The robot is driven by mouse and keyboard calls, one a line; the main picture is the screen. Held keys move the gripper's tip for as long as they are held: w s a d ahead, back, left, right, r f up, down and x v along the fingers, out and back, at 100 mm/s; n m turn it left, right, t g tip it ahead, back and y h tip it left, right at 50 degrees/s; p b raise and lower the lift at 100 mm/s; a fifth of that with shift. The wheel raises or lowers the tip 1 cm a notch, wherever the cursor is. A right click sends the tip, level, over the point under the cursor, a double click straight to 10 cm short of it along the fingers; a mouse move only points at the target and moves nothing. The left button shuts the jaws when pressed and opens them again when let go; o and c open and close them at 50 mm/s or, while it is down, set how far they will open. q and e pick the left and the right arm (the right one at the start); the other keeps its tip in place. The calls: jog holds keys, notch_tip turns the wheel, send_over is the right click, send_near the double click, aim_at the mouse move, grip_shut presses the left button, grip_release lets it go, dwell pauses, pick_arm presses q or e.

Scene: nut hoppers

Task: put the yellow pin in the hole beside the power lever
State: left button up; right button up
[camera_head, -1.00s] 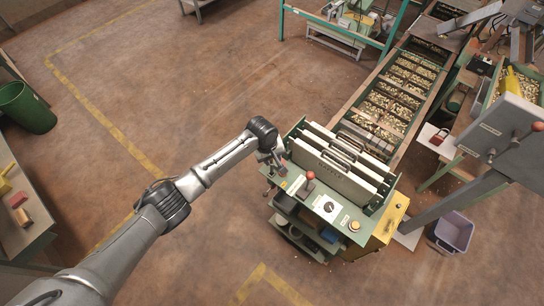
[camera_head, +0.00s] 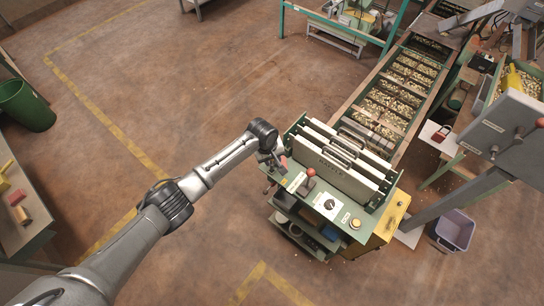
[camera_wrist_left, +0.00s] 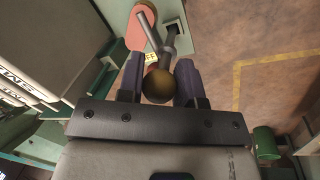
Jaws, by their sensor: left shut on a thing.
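My left gripper (camera_head: 276,164) is over the near left corner of the green hopper machine's top panel. In the left wrist view its two dark fingers (camera_wrist_left: 160,82) are shut on a shaded, brownish-yellow ball (camera_wrist_left: 158,88), seemingly the yellow pin's head. A grey collar and rod (camera_wrist_left: 168,48) extend beyond the ball toward a dark square hole (camera_wrist_left: 175,28) in a light plate. I cannot tell whether the rod's end is in the hole. A red rounded piece (camera_wrist_left: 139,32) is just beside it. A lever with a red ball (camera_head: 311,172) stands on the panel to the gripper's right.
Upright pale hopper plates (camera_head: 338,159) rise just behind the panel. A conveyor of nuts (camera_head: 400,92) runs back. Open floor lies left of the machine.

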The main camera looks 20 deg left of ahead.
aim_at(272, 164)
pick_arm(q)
jog(key=shift+f+b, duration=0.75)
jog(key=shift+f, duration=0.85)
jog(key=shift+f+b, duration=0.45)
jog(key=shift+f, duration=0.45)
jog(key=o, duration=1)
notch_tip(272, 164, up, 14)
jog(key=s+a+p, duration=0.1)
jog(key=a+p, duration=0.1)
jog(key=shift+s+f, duration=0.2)
jog(key=shift+s, duration=0.1)
